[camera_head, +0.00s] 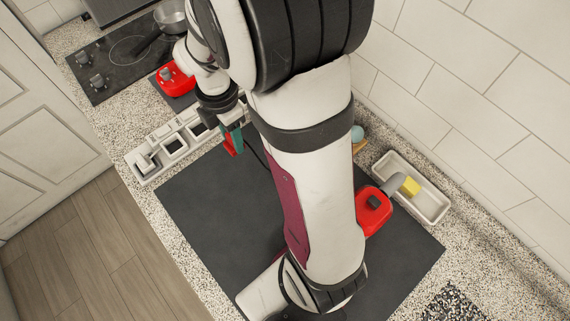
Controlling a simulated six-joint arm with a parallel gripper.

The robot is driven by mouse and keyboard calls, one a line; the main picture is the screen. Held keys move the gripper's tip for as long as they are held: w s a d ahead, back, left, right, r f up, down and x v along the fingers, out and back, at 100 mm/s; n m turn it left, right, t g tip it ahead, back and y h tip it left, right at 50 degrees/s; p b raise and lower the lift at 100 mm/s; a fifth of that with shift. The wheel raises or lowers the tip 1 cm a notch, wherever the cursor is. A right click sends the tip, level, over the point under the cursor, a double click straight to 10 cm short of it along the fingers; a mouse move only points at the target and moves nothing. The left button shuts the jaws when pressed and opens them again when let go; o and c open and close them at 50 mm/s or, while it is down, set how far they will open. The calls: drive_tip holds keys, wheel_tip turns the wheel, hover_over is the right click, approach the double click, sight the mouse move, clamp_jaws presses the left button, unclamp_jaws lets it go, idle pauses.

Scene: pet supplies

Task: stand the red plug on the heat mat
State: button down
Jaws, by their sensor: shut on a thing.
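A teal part shows against the red one, and the plug's shape is partly hidden. The large dark mat (200,210) lies flat on the counter under my arm. A smaller dark pad (180,103) lies beyond the rack, with a red object (174,80) on it. I cannot tell for certain which of these is the heat mat.
A white rack (146,172) with several compartments lies along the large mat's far left edge. A red object with a grey handle (372,218) stands at right, beside a white tray (429,211) with a yellow block (410,186). A hob (113,75) with a pot (171,17) is at back left.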

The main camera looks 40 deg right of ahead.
drive_tip(key=w+a+f, duration=0.1)
drive_tip(key=a+f, duration=0.1)
drive_tip(key=a, duration=0.1)
drive_tip(key=w+a+f, duration=0.1)
drive_tip(key=a+f, duration=0.1)
drive_tip(key=a, duration=0.2)
drive_tip(key=w+a+f, duration=0.2)
drive_tip(key=a+f, duration=0.1)
drive_tip(key=shift+a, duration=0.2)
drive_tip(key=f, duration=0.4)
drive_tip(key=shift+w+a, duration=0.15)
drive_tip(key=shift+a, duration=0.05)
drive_tip(key=shift+f, duration=0.15)
drive_tip(key=shift+c, duration=2.1)
unclamp_jaws()
